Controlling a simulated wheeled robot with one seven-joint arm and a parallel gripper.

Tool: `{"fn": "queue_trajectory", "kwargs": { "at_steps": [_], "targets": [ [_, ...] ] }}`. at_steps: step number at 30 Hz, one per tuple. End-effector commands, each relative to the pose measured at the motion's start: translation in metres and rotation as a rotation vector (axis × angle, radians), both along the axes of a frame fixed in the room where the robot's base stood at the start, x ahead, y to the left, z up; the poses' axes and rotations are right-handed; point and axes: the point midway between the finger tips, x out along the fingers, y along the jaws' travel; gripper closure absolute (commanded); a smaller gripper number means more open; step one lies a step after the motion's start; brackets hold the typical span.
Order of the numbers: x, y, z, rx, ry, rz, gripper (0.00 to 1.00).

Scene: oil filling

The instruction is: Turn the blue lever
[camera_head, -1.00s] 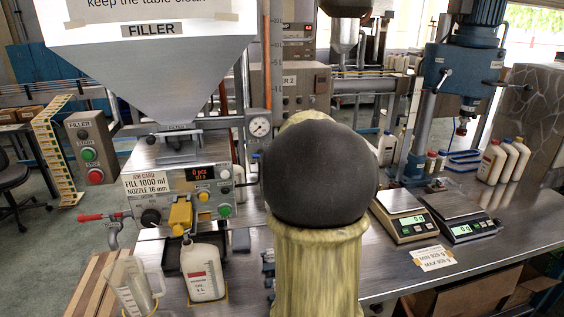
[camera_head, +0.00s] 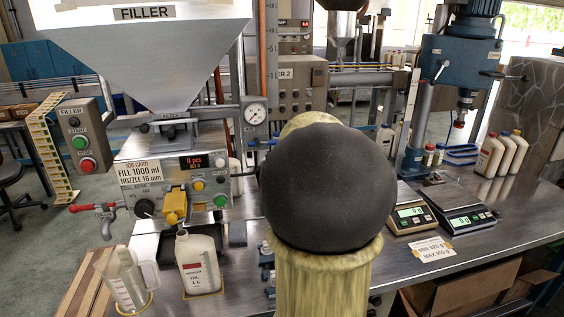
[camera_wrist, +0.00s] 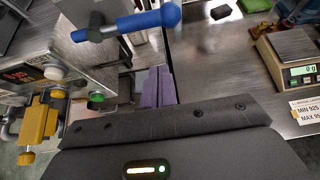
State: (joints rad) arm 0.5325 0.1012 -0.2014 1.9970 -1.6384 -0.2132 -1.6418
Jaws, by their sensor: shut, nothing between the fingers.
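The blue lever (camera_wrist: 150,21) is a rounded blue handle on a metal rod, at the top of the wrist view. It lies roughly level there, sticking out from the filler machine's side. In the wrist view my gripper (camera_wrist: 156,86) has its purple fingers shut, with nothing between them. The fingertips are just below the lever in the picture, and a small gap shows between them and it. In the head view my own arm hides my gripper and most or all of the lever. The filler machine (camera_head: 160,187) is left of my arm.
A white oil bottle (camera_head: 199,262) stands below the yellow nozzle (camera_head: 175,205), with a clear jug (camera_head: 122,280) beside it. A round gauge (camera_head: 255,113) is above the machine. Two scales (camera_head: 411,219) (camera_head: 466,221) stand right of my arm.

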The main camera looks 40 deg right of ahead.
Motion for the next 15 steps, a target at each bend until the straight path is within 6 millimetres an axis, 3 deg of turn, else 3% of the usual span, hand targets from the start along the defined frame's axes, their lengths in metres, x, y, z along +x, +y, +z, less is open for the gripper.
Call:
{"fn": "queue_trajectory", "kwargs": {
  "at_steps": [9,15],
  "targets": [
    [-0.044,0.022,0.033,0.0,-0.001,0.001,1.0],
    [-0.055,0.027,0.037,0.002,0.0,0.0,1.0]
  ]
}}
